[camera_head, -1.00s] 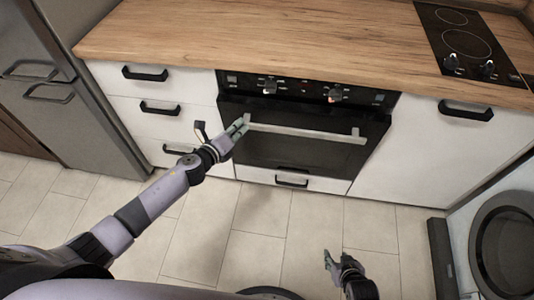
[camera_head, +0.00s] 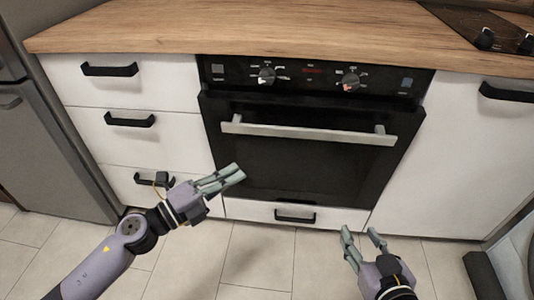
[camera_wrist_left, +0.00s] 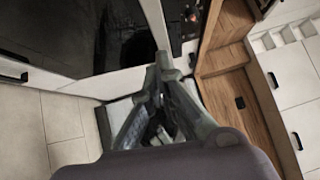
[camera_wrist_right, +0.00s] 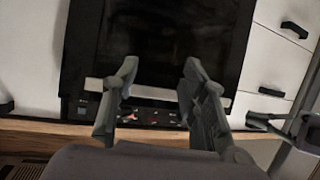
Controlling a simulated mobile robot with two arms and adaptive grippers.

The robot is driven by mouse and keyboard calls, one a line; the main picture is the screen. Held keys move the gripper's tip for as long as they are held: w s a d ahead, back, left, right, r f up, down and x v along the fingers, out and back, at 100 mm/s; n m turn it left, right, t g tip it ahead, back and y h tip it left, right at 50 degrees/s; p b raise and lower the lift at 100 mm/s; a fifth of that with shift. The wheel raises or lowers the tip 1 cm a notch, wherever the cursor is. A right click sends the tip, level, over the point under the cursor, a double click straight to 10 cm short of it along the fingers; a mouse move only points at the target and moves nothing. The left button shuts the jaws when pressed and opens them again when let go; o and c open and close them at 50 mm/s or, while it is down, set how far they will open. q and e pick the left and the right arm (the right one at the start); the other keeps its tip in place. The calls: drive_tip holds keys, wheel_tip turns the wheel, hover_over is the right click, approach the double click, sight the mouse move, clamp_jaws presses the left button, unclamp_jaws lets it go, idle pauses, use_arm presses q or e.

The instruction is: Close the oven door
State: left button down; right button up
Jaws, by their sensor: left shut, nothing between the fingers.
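The oven (camera_head: 310,78) is built in under the counter. Its dark glass door (camera_head: 300,172) stands upright and looks flush or nearly flush with the cabinet fronts; I cannot tell if a small gap remains. Its pale bar handle (camera_head: 308,134) runs along the top. My left gripper (camera_head: 238,173) is shut and empty, in front of the door's lower left part, apart from the handle. My right gripper (camera_head: 362,234) is open and empty, low in front of the bottom drawer. The door also shows in the right wrist view (camera_wrist_right: 160,45), beyond the open fingers.
White drawers with black handles (camera_head: 110,69) are left of the oven, and a white cabinet (camera_head: 455,140) is right. A bottom drawer (camera_head: 260,212) lies under the oven. The wooden counter (camera_head: 250,35) runs above. A grey fridge (camera_head: 60,150) stands left. The tiled floor (camera_head: 260,255) is clear.

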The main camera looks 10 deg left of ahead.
drive_tip(key=s+d+f+g+h+p, duration=0.1)
drive_tip(key=s+f+g, duration=0.2)
drive_tip(key=f, duration=0.1)
use_arm(q)
approach(286, 133)
drive_tip(key=x, duration=0.4)
drive_tip(key=shift+w+d+b, duration=0.1)
drive_tip(key=shift+w+b, duration=0.1)
drive_tip(key=shift+b, duration=0.2)
use_arm(e)
drive_tip(key=shift+w+a+r+t+y, duration=0.25)
drive_tip(key=shift+w+r+t, duration=0.45)
drive_tip(key=shift+r, duration=0.25)
drive_tip(key=shift+w+a+r+t+y, duration=0.2)
drive_tip(key=shift+w+r+t, duration=0.5)
drive_tip(key=shift+r, duration=0.25)
